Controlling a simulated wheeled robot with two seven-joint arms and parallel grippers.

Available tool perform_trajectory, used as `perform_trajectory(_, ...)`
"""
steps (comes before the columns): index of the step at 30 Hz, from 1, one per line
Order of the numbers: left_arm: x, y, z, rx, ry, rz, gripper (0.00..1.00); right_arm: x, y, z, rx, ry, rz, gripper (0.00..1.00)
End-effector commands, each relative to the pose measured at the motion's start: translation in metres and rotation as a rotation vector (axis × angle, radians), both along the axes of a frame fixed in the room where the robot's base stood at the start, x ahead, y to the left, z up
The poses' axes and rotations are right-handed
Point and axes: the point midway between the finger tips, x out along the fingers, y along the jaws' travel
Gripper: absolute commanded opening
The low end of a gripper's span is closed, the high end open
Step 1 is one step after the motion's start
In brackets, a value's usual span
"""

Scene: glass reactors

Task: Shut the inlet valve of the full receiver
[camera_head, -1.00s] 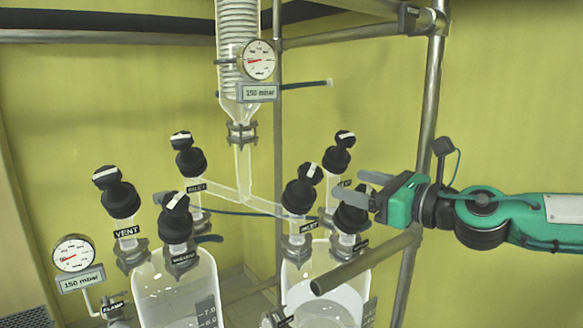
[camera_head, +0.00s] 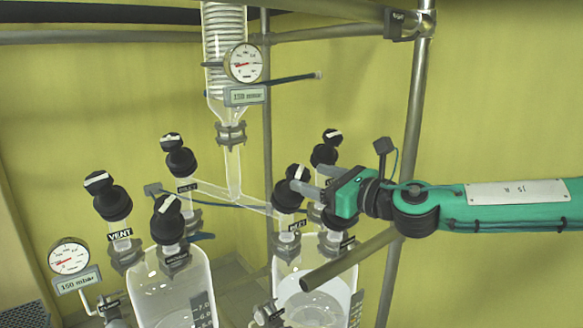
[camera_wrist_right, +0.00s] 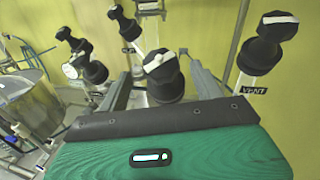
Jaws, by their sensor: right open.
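The right receiver (camera_head: 284,270) is a clear glass vessel with a pale liquid surface showing inside. Its inlet valve (camera_head: 290,190) has a black knob with a white stripe, on a neck labelled INLET. My right gripper (camera_head: 308,182) is open, its fingers pointing left at this knob. In the right wrist view the inlet knob (camera_wrist_right: 160,68) sits between the finger directions; contact cannot be told. The left receiver (camera_head: 172,285) has its own inlet valve (camera_head: 178,158) at the back. I cannot tell how full the left receiver is. My left gripper is not in view.
The right receiver's vent valve (camera_wrist_right: 263,48) stands beside the right finger. Another black valve (camera_head: 338,213) lies just under my right gripper. A metal rail end (camera_head: 335,268) crosses in front of the right receiver. A condenser (camera_head: 225,60) hangs above, with a pressure gauge (camera_head: 243,63).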

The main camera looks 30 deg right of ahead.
Motion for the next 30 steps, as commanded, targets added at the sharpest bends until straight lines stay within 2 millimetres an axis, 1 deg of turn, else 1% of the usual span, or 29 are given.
perform_trajectory(2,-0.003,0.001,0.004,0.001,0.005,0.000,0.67,0.004,0.001,0.000,0.003,0.003,0.000,0.67)
perform_trajectory(7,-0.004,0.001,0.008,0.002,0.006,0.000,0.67,0.013,0.002,0.000,0.004,0.003,-0.003,0.67)
perform_trajectory(30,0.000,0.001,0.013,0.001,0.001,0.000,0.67,0.047,0.011,-0.001,0.001,0.003,-0.005,0.67)
